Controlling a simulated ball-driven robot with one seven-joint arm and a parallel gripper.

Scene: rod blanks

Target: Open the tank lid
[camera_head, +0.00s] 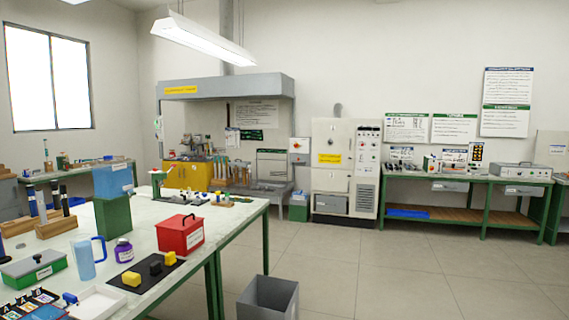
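No label that I can read names a tank, so I cannot tell for certain which container it is. A red box (180,234) with a dark handle on its top stands on the near table; its lid looks shut. A green box with a grey lid (33,263) and a small dark knob sits at the table's left; that lid looks shut too. A yellow box-like unit (189,176) stands under the grey hood at the back; its top is cluttered and too small to make out. My gripper is not in view.
The near table (232,217) also holds a blue mug (84,258), a purple jar (124,250), a black mat with blocks (147,272) and a white tray (97,303). A grey bin (267,298) stands on the floor beside it. The floor to the right is clear.

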